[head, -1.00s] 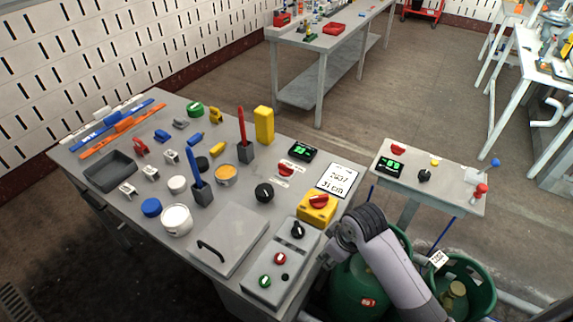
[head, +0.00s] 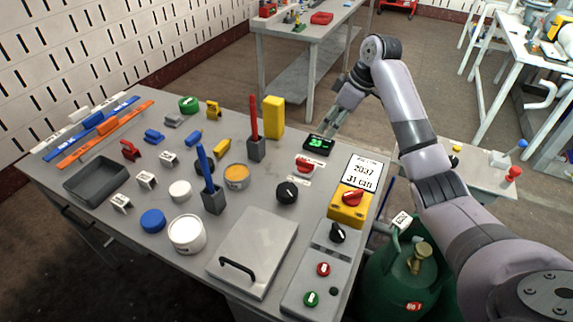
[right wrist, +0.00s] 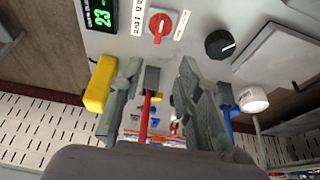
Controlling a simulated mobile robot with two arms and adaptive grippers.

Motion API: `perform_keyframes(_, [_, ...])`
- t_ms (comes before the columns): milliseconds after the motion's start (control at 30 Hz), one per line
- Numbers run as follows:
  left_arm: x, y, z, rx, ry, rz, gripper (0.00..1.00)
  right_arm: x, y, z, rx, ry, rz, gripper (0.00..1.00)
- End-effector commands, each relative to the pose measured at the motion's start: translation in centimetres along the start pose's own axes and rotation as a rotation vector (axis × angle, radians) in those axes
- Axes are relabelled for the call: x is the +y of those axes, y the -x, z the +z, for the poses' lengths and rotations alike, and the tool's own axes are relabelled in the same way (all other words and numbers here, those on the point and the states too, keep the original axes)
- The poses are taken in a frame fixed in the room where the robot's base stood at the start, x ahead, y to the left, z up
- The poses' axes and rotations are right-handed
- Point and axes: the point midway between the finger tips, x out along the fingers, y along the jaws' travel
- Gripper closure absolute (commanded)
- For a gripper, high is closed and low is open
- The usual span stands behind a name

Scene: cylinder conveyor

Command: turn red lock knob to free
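The red lock knob (head: 305,166) sits on the grey bench top between two small white labels, behind the black dial. In the right wrist view the red knob (right wrist: 160,26) is at the top, with its pointer along the picture's vertical; the label words are too small to read surely. My right gripper (head: 331,130) is above the bench's far right edge, near the green display, pointing down. In the right wrist view its two fingers (right wrist: 157,95) are apart with nothing held between them, and the knob lies beyond them, untouched. My left gripper is not in view.
A black dial (head: 287,191), a green-lit display (head: 318,144) and a yellow box with another red knob (head: 345,213) surround the knob. A yellow block (head: 273,117) and a holder with a red stick (head: 255,146) stand upright to its left.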

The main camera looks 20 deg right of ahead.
Motion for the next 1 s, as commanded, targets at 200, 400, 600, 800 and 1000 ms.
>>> perform_keyframes(200, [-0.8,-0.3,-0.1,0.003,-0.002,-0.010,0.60,0.2,-1.1,0.1,0.003,0.001,-0.003,0.68])
perform_keyframes(400, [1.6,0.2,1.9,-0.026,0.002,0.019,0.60,0.1,-4.7,0.1,0.002,-0.001,-0.005,0.68])
perform_keyframes(600, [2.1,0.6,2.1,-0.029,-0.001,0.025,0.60,0.0,-9.2,0.1,0.002,0.000,-0.005,0.68])
perform_keyframes(800, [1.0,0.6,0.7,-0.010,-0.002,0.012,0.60,0.1,-13.4,0.1,0.002,-0.001,-0.004,0.68])
perform_keyframes(1000, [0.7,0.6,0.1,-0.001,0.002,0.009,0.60,0.2,-16.3,0.1,0.003,-0.001,-0.002,0.68])
